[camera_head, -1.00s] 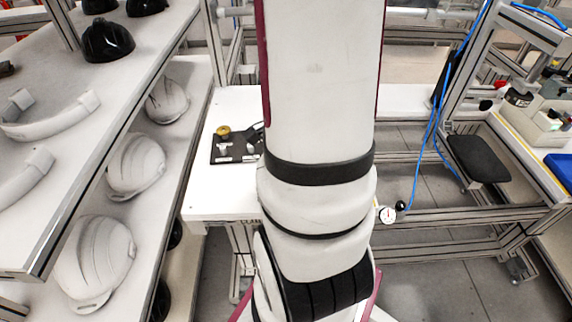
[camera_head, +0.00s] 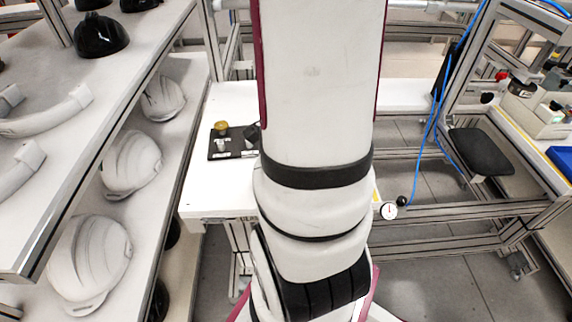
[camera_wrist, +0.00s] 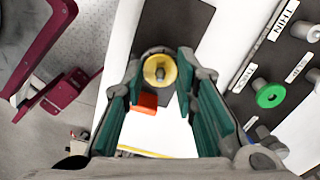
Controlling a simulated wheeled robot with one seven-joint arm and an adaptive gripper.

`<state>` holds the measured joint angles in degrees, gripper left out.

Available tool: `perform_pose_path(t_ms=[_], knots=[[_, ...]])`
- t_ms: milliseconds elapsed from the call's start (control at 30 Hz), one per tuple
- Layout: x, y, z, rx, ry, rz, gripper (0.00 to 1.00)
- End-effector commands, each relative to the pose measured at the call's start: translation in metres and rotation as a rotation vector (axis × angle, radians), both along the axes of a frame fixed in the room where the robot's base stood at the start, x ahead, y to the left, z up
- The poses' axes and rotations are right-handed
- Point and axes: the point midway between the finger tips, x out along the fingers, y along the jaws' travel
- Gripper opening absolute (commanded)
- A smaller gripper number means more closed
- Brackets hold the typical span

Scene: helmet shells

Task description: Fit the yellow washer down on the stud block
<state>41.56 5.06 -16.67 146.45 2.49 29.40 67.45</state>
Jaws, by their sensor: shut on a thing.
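The yellow washer (camera_wrist: 160,71) is a pale yellow ring between my fingertips in the wrist view. My gripper (camera_wrist: 160,75) has teal-padded fingers on both sides of it and is shut on it. A tan round spot shows in the washer's hole, with a dark rounded shape behind it. I cannot tell whether the washer is around a stud. A dark board (camera_wrist: 178,22) lies beyond it. In the head view my arm hides the gripper. A dark board (camera_head: 217,157) there carries a gold-topped post (camera_head: 221,128); I cannot tell whether this is the stud block.
In the wrist view, a dark board at right bears a green washer (camera_wrist: 270,95), grey studs and a "THIN" label (camera_wrist: 284,19). An orange block (camera_wrist: 146,103) is near the left finger. Helmet shelves (camera_head: 150,100) stand left; white table (camera_head: 200,195) is bare in front.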

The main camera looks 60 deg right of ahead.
Motion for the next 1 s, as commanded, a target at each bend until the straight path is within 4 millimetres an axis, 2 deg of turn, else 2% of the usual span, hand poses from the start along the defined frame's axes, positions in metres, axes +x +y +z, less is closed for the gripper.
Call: perform_pose_path(t_ms=[33, 67, 133, 567, 767, 1000], knots=[[0.0, 0.0, -0.001, 0.0, 0.0, 0.0, 0.16], [0.0, 0.0, -0.001, 0.0, 0.0, 0.0, 0.33], [0.0, 0.0, 0.0, 0.0, 0.0, 0.0, 0.49], [0.001, -0.001, 0.005, -0.003, -0.003, 0.002, 0.5], [0.001, -0.001, 0.033, -0.006, -0.005, 0.002, 0.5], [0.002, -0.002, 0.082, -0.006, -0.006, 0.001, 0.5]])
